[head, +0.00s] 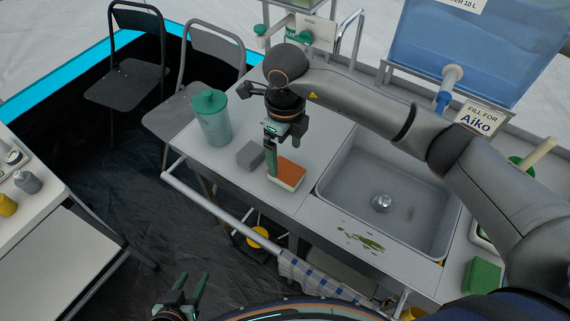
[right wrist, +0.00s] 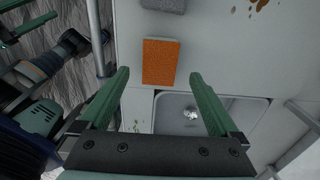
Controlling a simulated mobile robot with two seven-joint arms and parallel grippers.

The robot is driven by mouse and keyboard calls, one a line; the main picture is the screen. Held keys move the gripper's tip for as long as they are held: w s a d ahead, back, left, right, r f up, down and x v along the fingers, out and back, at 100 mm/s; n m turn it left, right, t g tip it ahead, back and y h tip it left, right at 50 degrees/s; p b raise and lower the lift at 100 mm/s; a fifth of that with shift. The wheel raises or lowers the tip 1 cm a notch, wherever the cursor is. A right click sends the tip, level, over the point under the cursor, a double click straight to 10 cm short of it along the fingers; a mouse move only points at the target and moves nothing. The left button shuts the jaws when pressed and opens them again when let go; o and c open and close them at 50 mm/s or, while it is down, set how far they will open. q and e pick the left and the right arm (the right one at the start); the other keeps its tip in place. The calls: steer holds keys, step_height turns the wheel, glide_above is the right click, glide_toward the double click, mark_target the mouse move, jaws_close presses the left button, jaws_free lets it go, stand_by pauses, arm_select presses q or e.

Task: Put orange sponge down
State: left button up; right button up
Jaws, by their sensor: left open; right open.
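The orange sponge (head: 289,174) lies flat on the grey counter just left of the sink; it also shows in the right wrist view (right wrist: 160,62). My right gripper (head: 271,160) is open and points down above the counter beside the sponge. In the right wrist view, its green fingers (right wrist: 158,75) are spread with nothing between them, and the sponge lies beyond the tips, apart from them. My left gripper (head: 192,284) is open and empty at the bottom of the head view, in front of the counter.
A grey sponge-like block (head: 251,154) and a teal pitcher (head: 212,119) stand left of the orange sponge. The metal sink (head: 360,198) is to its right. A green sponge (head: 482,276) lies at the far right. A rail (head: 215,208) runs along the counter front.

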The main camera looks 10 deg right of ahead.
mark_target(285, 170)
step_height(285, 170, up, 6)
steer(key=shift+f, duration=0.25)
stand_by(0.5)
